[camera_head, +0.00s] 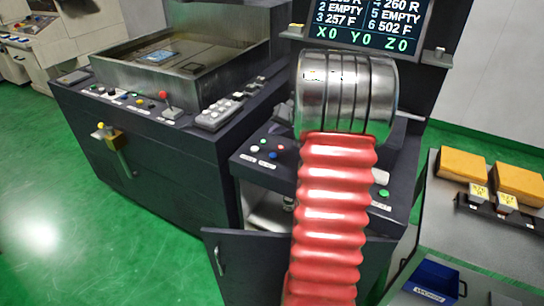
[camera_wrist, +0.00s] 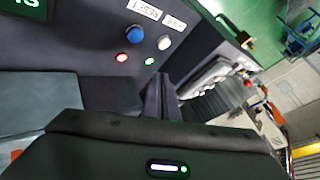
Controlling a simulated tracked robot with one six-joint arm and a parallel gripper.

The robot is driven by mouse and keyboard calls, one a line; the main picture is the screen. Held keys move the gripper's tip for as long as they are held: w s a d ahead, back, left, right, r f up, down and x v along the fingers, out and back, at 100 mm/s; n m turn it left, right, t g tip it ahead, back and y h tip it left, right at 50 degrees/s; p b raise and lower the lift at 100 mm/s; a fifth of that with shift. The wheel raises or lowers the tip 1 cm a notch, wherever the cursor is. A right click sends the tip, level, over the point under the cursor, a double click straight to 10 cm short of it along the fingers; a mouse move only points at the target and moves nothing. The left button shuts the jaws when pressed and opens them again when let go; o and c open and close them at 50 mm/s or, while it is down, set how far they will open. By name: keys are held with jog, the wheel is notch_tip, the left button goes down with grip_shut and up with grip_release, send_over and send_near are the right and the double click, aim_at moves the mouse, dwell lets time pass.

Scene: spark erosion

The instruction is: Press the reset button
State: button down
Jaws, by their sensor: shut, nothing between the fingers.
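The label RESET (camera_wrist: 145,9) sits beside a blue button (camera_wrist: 135,32) on the dark panel in the wrist view. A white button (camera_wrist: 164,43) with its own label is next to it, and a red light (camera_wrist: 121,57) and a green light (camera_wrist: 149,61) are close by. In the head view the small blue button (camera_head: 281,148) is on the cabinet's left front ledge. My gripper (camera_wrist: 160,80) shows as narrow dark fingers, shut and empty, below the lights in the wrist view. It appears apart from the blue button.
A display screen (camera_head: 362,22) is above the ledge. A cabinet door (camera_head: 255,265) stands open below it. A machine with an open metal tank (camera_head: 190,62) is on the left. A grey cart (camera_head: 490,245) with yellow blocks and a blue bin (camera_head: 432,281) is on the right.

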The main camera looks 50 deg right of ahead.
aim_at(275, 157)
jog(key=shift+f, duration=3.6)
jog(key=shift+f, duration=0.85)
jog(key=shift+r, duration=0.1)
dwell(0.4)
jog(key=shift+r, duration=0.85)
notch_tip(275, 157, up, 5)
dwell(0.5)
jog(key=shift+w, duration=0.1)
dwell(1.2)
